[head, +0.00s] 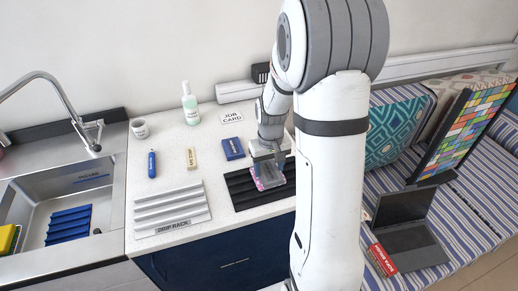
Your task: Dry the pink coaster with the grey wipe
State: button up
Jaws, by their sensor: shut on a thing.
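My gripper (268,160) is low over the counter and shut on the grey wipe (271,175). The pink coaster (258,185) shows as a pink edge under and to the left of the wipe, over the black ribbed rack (242,199). The wipe and the gripper cover most of the coaster. I cannot tell from this view whether the wipe is pressed on it.
A white ribbed drip rack (172,208) lies to the left. A blue box (233,149), a beige stick (191,158), a blue tool (152,164), a cup (140,128) and a bottle (190,105) stand or lie behind. The sink (38,236) is at far left.

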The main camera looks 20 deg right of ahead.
jog(key=shift+a, duration=1.6)
jog(key=shift+w+d, duration=0.1)
jog(key=shift+d, duration=2.65)
jog(key=shift+a, duration=2.6)
jog(key=shift+d, duration=2.55)
jog(key=shift+a, duration=2.5)
jog(key=shift+a+r, duration=0.2)
jog(key=shift+r, duration=0.05)
jog(key=shift+r+p, duration=0.3)
jog(key=shift+r, duration=0.5)
jog(key=shift+r+p, duration=0.5)
jog(key=shift+r, duration=0.15)
jog(key=shift+r+p, duration=1.55)
jog(key=shift+r, duration=0.8)
